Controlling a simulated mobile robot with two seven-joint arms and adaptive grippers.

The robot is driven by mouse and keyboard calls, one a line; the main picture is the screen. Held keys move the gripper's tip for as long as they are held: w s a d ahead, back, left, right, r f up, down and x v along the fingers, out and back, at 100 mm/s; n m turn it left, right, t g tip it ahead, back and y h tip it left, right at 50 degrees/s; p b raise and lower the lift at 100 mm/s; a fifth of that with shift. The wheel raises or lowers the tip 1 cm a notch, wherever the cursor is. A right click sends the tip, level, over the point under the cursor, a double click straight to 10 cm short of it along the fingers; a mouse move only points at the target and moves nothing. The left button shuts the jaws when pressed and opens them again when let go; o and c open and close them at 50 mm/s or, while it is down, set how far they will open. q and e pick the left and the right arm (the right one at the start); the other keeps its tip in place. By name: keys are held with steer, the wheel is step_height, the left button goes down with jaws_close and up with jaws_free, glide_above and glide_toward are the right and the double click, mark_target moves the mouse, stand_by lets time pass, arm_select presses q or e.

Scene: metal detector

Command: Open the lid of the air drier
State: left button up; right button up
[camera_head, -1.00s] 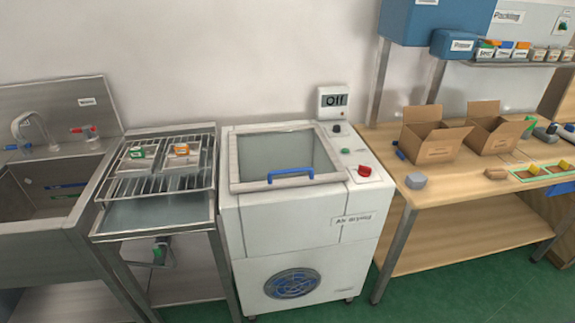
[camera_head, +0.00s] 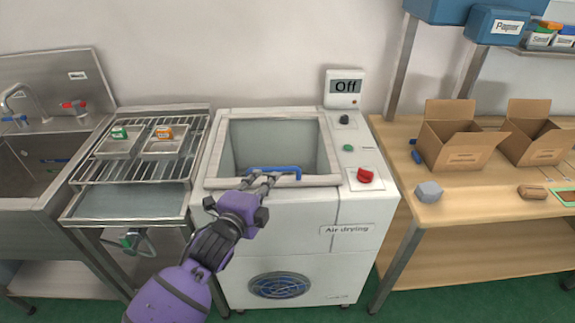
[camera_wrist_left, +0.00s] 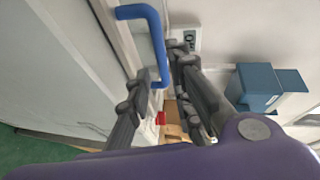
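The air drier (camera_head: 345,215) is a white box with a round fan grille and the label "Air drying". Its lid (camera_head: 212,168), a pale frame around a see-through window, looks shut on top. A blue handle (camera_head: 285,169) runs along the lid's front edge; it also shows in the left wrist view (camera_wrist_left: 140,11). My left gripper (camera_head: 263,181) is at the handle, with its fingertips partly covering it. In the left wrist view my left gripper (camera_wrist_left: 161,74) has its fingers apart, with one end of the handle between the tips. I cannot tell whether they touch it. My right gripper is out of view.
A display (camera_head: 344,88) reading "Off" is on the wall behind the drier. A red button (camera_head: 364,175) is on the drier's right side. A wire rack (camera_head: 140,172) and sink stand left. A wooden table (camera_head: 470,205) with open cardboard boxes (camera_head: 455,155) stands right.

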mark_target(272, 171)
arm_select(q)
steer(key=shift+a, duration=0.1)
steer(key=shift+w, duration=0.7)
steer(key=x, duration=0.4)
steer(key=shift+w+f, duration=0.15)
steer(key=shift+w+d, duration=0.45)
steer(key=shift+w, duration=0.2)
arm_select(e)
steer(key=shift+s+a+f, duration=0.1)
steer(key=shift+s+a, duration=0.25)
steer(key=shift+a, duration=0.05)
arm_select(q)
jaws_close()
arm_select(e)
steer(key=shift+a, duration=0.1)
